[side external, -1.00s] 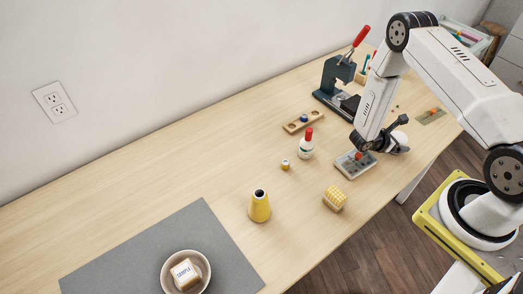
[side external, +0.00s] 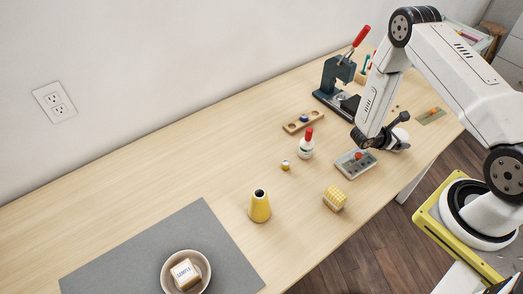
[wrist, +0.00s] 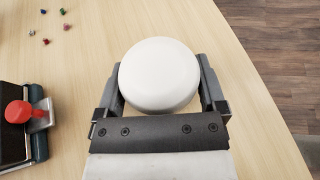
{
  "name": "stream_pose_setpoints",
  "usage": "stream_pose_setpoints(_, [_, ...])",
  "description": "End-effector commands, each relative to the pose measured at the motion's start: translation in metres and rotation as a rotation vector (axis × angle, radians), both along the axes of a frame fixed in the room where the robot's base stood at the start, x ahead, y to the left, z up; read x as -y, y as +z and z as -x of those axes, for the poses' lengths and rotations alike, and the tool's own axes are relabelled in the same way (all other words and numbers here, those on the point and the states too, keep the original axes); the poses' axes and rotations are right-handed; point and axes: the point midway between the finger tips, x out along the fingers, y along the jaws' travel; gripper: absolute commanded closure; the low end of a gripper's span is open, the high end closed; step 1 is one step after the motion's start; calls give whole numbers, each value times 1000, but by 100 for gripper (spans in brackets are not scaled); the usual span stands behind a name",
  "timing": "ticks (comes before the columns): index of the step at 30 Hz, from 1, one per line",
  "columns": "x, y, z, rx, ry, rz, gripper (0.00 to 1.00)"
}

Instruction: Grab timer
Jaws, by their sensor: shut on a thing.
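The timer appears to be a smooth white round body (wrist: 160,76). In the wrist view it fills the space between the two grey fingers of my gripper (wrist: 162,84), one on each side. My gripper is shut on it. In the side external view my gripper (side external: 392,140) is near the right part of the table, just behind the grey tray. A white part of the timer (side external: 402,136) shows there, partly hidden by the fingers. Its face or markings are not visible, and I cannot tell its exact height above the table.
Small coloured bits (wrist: 47,41) lie nearby.

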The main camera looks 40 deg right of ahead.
Motion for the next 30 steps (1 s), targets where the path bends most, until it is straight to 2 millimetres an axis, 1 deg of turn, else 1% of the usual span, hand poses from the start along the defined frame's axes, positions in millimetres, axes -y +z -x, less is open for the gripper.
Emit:
stream_pose_setpoints(6, [-1,22,1,2,0,2,81])
stream_pose_setpoints(11, [-10,40,14,1,1,1,81])
stream_pose_setpoints(20, [-30,82,42,1,1,1,81])
stream_pose_setpoints(24, [-45,91,62,-2,3,0,81])
stream_pose_setpoints(30, [-63,104,87,-1,3,1,81])
